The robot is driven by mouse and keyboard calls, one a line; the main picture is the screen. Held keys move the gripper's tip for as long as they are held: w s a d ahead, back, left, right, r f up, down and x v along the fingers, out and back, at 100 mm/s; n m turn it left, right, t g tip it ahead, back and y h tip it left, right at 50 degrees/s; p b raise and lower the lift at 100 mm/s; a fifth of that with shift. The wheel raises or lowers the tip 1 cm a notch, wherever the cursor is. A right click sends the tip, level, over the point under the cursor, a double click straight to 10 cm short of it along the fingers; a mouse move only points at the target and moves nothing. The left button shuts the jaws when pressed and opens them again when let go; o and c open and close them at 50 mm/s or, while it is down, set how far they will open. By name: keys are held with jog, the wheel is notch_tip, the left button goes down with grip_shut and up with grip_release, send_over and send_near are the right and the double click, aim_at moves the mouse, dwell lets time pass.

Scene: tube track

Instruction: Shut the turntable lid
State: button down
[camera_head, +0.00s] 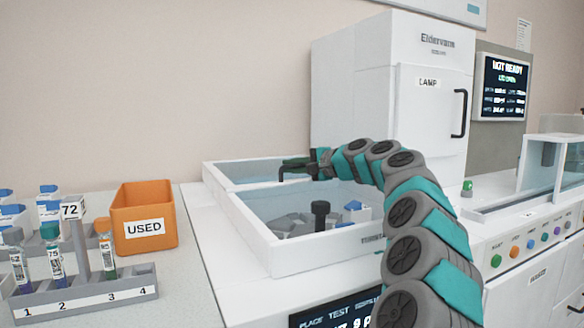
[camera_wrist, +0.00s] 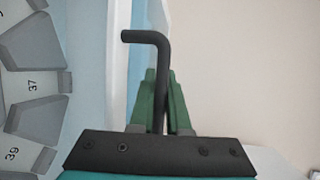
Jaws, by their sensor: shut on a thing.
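The turntable box (camera_head: 255,235) is a white open-topped tub in the head view, with grey turntable segments (camera_head: 290,222) and a black knob (camera_head: 320,212) inside. The turntable lid (camera_head: 225,180), a white frame with a pale blue pane, stands raised at the back of the box. My gripper (camera_head: 292,166) is at the lid, its green fingers shut on the black lid handle. In the wrist view, the bent black handle (camera_wrist: 158,75) passes between my green fingertips (camera_wrist: 160,95). Numbered turntable segments (camera_wrist: 35,85) show at the left. My arm hides the box's right side.
A white cabinet (camera_head: 395,90) labelled LAMP stands behind my arm. A screen (camera_head: 503,87) reads NOT READY, with a smaller line that seems to say lid open. An orange USED bin (camera_head: 145,230) and a tube rack (camera_head: 85,295) stand at the left.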

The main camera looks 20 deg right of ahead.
jog(key=shift+s, duration=0.1)
dwell(0.4)
jog(key=s+d+b, duration=0.1)
jog(key=s+b, duration=0.4)
jog(key=s, duration=2.4)
jog(key=c, duration=1.2)
grip_release()
jog(key=shift+s, duration=0.15)
jog(key=shift+o, duration=0.2)
jog(key=shift+s+d, duration=0.1)
jog(key=v, duration=0.7)
jog(key=shift+s+b, duration=0.25)
jog(key=shift+b, duration=0.15)
